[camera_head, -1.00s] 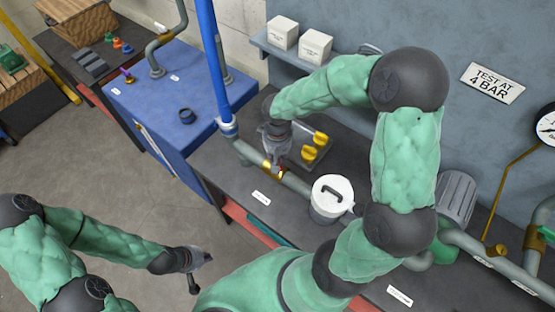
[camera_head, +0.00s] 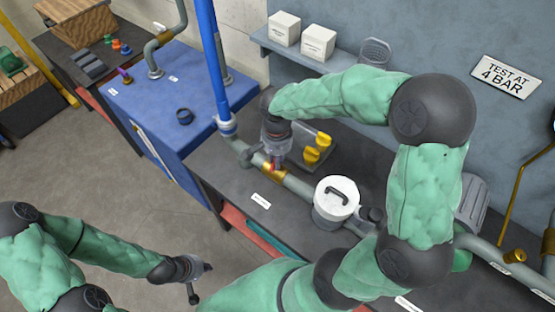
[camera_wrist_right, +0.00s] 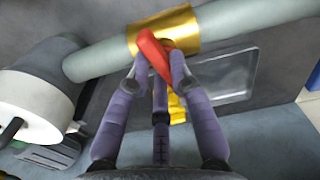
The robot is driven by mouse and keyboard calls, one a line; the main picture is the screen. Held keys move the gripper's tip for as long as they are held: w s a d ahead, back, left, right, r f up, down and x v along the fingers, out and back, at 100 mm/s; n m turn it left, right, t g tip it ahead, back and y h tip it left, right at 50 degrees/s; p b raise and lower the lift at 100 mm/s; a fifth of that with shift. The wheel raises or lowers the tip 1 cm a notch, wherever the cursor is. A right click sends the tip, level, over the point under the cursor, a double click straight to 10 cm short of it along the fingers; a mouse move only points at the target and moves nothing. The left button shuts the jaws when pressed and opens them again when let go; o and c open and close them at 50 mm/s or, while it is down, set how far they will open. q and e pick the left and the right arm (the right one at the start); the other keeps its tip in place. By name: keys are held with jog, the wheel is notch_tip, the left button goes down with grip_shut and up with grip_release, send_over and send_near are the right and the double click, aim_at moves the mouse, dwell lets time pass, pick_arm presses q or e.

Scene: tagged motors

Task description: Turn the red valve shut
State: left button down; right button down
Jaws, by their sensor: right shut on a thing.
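The red valve handle (camera_wrist_right: 152,52) sits on a brass valve body (camera_wrist_right: 180,32) in the grey pipe. In the head view the brass body (camera_head: 272,174) shows below my right gripper (camera_head: 277,160), and the red handle is mostly hidden there. In the right wrist view my right gripper (camera_wrist_right: 158,68) has its fingers closed about the red handle. The handle lies slanted across the pipe in that view. My left gripper (camera_head: 200,272) hangs over the floor at the lower left, away from the valve, and its jaw opening is too small to judge.
A white lidded pot (camera_head: 336,203) stands close by the pipe, right of the valve. Yellow-handled parts (camera_head: 312,154) lie on a tray (camera_head: 322,165) behind it. A blue upright pipe (camera_head: 213,70) rises at the left. White boxes (camera_head: 318,42) stand on the wall shelf.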

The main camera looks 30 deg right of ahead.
jog(key=shift+m+b, duration=0.3)
jog(key=shift+m, duration=0.9)
jog(key=c, duration=1.1)
grip_release()
jog(key=shift+a, duration=0.1)
notch_tip(320, 180, up, 12)
